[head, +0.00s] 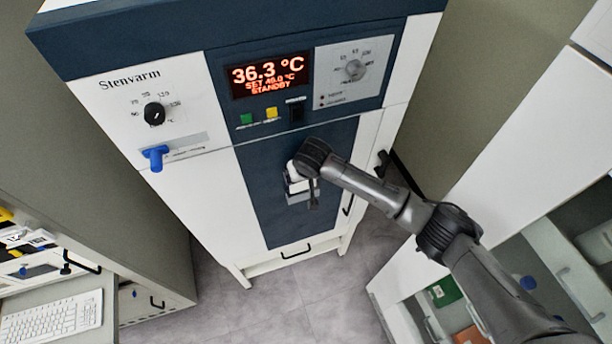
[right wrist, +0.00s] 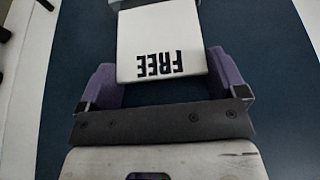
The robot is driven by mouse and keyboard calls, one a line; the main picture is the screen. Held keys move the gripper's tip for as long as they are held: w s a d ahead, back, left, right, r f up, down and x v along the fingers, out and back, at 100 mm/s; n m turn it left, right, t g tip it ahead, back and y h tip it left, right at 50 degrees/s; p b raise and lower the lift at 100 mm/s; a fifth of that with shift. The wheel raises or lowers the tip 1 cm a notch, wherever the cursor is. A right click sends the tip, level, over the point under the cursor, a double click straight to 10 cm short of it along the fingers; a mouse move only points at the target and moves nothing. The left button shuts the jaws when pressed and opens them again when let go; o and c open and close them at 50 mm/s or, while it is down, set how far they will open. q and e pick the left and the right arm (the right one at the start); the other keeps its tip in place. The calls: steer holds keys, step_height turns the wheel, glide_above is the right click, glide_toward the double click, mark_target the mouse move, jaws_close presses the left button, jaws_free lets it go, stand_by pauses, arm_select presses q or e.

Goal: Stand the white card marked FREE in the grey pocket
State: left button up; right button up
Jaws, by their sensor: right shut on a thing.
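The white card marked FREE (right wrist: 160,35) is between the two purple fingers of my right gripper (right wrist: 163,72), which is shut on its side edges. Its lettering appears upside down in the right wrist view. In the head view my right gripper (head: 303,172) is close to the dark blue front panel. The grey pocket (head: 299,197) is on that panel, just below the gripper, and is partly hidden by it. I cannot tell whether the card touches the pocket. My left gripper is out of view.
The Stenvarm cabinet (head: 190,199) has a lit display (head: 270,76), knobs and a blue handle (head: 156,155). A keyboard (head: 50,318) lies at the lower left. Open drawers (head: 445,318) stand at the lower right. The panel below the pocket is clear.

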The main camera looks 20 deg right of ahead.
steer(key=shift+w+d+f, duration=0.1)
steer(key=shift+d+f, duration=0.2)
steer(key=shift+f, duration=0.1)
steer(key=shift+w+a+r+t+p, duration=0.1)
steer(key=shift+a+r+t+p, duration=0.05)
steer(key=shift+t+p, duration=0.2)
steer(key=shift+a+r+t+p, duration=0.15)
steer(key=shift+r+t+p, duration=0.2)
steer(key=shift+t+p, duration=0.1)
steer(key=shift+r, duration=0.25)
steer(key=shift+s+f+p, duration=0.25)
steer(key=shift+s+p, duration=0.5)
steer(key=shift+p, duration=0.2)
